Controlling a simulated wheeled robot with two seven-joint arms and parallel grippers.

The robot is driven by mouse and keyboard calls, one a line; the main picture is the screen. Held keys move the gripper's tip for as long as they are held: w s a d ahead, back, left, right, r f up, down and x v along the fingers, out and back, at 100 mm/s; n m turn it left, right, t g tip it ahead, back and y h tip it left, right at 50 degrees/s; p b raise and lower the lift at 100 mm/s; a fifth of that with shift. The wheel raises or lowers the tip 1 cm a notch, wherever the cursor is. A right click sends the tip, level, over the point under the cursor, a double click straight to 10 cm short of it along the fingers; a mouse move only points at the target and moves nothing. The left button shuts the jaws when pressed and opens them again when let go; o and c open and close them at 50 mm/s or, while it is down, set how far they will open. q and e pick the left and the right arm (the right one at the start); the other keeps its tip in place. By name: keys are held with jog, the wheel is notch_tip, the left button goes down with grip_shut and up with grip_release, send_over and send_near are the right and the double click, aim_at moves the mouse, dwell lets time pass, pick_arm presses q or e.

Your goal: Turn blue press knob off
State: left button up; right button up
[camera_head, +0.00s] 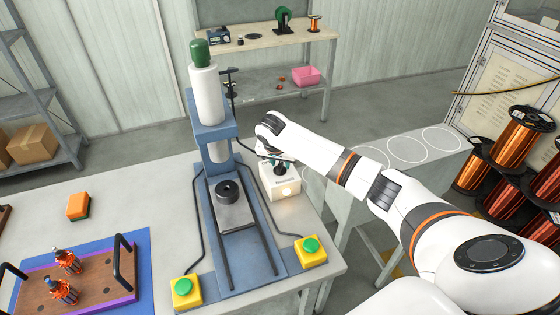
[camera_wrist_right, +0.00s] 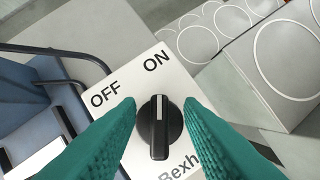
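The blue press (camera_head: 212,130) stands on the white table, with a white cylinder and green cap on top. Beside it on the right is a white switch box (camera_head: 284,187), partly hidden under my right gripper (camera_head: 279,167). In the right wrist view the box (camera_wrist_right: 160,77) carries the words OFF and ON and a black knob (camera_wrist_right: 158,128). The knob's white mark points up toward ON. The green fingers of my right gripper (camera_wrist_right: 160,101) are open, one on each side of the knob, with small gaps visible. My left gripper is not in view.
Yellow boxes with green buttons (camera_head: 311,250) (camera_head: 186,292) flank the press base. A brown tray (camera_head: 90,285) with copper-wound parts lies at the left, near an orange block (camera_head: 78,206). Copper spools (camera_head: 519,136) stand at the right.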

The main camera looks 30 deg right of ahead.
jog(key=shift+c, duration=0.2)
grip_shut()
